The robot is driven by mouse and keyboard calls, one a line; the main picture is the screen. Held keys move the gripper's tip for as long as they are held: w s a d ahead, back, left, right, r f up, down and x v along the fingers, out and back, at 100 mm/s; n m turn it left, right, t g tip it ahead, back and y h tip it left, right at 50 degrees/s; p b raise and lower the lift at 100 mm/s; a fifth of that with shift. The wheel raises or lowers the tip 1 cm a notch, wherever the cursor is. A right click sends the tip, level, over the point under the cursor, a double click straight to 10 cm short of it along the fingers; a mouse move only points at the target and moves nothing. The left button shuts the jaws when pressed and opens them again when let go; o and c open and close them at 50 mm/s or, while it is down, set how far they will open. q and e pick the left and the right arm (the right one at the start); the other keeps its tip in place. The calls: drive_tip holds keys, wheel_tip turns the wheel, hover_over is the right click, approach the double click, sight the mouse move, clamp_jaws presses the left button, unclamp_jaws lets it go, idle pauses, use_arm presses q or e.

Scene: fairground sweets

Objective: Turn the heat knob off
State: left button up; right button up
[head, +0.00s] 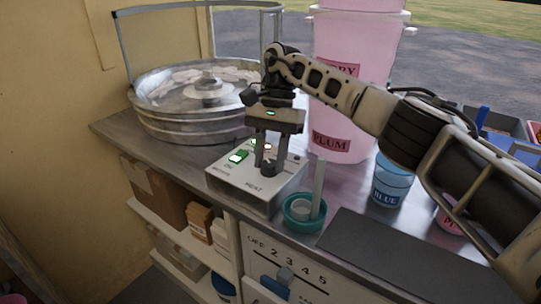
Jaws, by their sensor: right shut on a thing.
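The grey control box (238,186) stands on the counter, with "HEAT" lettering on its sloped face. My right gripper (268,164) points down over the box. Its fingers are shut on the heat knob (269,172), a dark piece mostly hidden between and below the fingertips. I cannot read which way the knob points. A lit green switch (238,156) marked "ON" sits left of the fingers, and small lights show behind them. My left gripper does not show.
A round metal candy-floss pan (165,125) stands behind left. Pink tubs (345,95) stand behind. A teal cup (303,222) with a white stick is close to the box's right. A blue jar (391,185) and dark mat (385,255) lie right. Shelves with boxes are below.

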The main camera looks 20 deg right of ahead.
drive_tip(key=shift+n, duration=0.4)
drive_tip(key=o, duration=1)
drive_tip(key=shift+c, duration=0.2)
